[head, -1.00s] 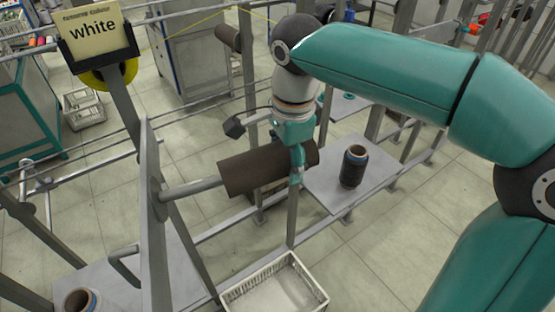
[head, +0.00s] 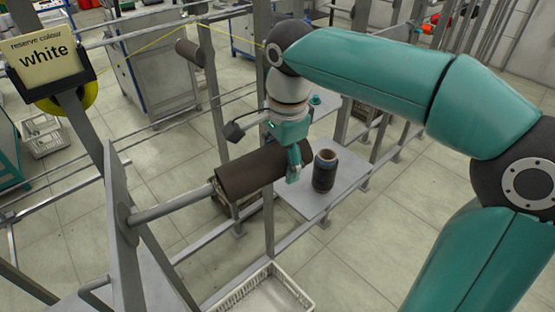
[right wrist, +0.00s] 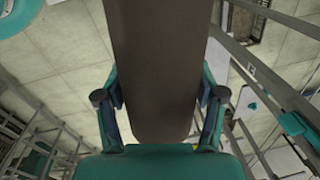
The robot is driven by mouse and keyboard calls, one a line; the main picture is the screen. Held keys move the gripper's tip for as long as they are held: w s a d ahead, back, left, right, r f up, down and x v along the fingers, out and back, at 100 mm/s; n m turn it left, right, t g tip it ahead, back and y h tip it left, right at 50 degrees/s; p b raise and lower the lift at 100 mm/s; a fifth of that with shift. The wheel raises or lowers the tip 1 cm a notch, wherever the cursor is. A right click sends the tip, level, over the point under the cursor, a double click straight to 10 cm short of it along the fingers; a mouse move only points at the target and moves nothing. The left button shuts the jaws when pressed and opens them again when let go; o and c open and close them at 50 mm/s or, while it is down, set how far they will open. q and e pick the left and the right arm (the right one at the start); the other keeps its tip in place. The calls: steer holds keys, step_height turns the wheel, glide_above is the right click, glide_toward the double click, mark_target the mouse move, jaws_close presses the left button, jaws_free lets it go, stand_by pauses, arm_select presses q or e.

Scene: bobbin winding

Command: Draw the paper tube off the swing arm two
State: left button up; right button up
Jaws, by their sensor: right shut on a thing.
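The dark brown paper tube (head: 250,174) lies nearly level at the end of a grey swing arm (head: 172,205). The rod's outer end is hidden at or inside the tube's left mouth. My right gripper (head: 294,164) is shut on the tube near its right end. In the right wrist view, its two fingers (right wrist: 159,97) press on both sides of the tube (right wrist: 158,60). My left gripper is not in view.
A dark bobbin (head: 324,172) stands on a grey plate (head: 335,203) just right of the gripper. A white basket (head: 300,290) is below. A sign reading "reserve colour white" (head: 45,55) is at upper left. Another brown tube (head: 188,53) hangs behind.

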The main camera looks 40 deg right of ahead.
steer(key=shift+s+d+r, duration=0.1)
steer(key=shift+s+d, duration=0.1)
steer(key=shift+d, duration=0.65)
